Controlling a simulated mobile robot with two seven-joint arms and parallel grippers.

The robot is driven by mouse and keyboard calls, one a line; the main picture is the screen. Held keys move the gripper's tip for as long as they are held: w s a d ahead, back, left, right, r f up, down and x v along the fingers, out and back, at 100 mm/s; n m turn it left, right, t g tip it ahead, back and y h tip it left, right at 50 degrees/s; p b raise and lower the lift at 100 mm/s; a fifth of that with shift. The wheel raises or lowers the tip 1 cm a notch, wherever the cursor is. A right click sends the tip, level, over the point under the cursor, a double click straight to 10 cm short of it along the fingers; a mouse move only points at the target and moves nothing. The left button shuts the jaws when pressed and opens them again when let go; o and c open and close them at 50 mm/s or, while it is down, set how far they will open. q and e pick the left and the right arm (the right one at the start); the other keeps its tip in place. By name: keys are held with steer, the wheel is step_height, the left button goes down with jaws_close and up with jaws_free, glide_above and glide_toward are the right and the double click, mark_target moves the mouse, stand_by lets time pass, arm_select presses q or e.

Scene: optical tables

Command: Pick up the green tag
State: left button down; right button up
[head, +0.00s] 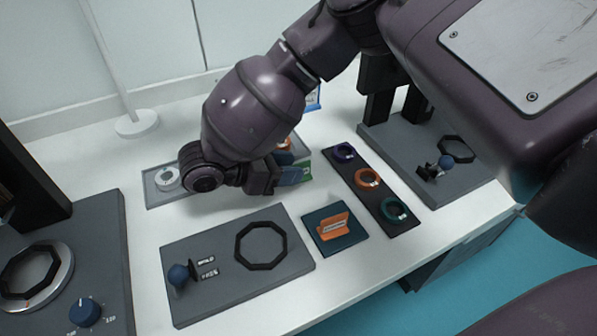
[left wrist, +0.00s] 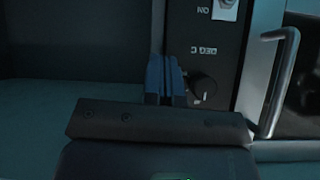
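A green tag (head: 303,161) shows partly at the far side of my right gripper, in a grey tray (head: 158,196). A blue piece (head: 290,179) lies just in front of it, and an orange piece (head: 285,144) behind it. My right gripper (head: 279,177) is low over the tray, right beside the green and blue pieces. The gripper and arm hide most of the tray, and I cannot tell whether the fingers are around a piece. In the left wrist view, my left gripper (left wrist: 165,80) has its fingers close together, with nothing visible between them.
An orange folded tag (head: 333,228) stands on a dark teal pad (head: 322,246). Grey panels with knobs lie around. The left wrist view shows a control panel with a black knob (left wrist: 203,86) and a metal handle (left wrist: 284,85).

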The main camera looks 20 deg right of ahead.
steer(key=shift+c, duration=0.3)
jaws_close()
steer(key=shift+r, duration=0.1)
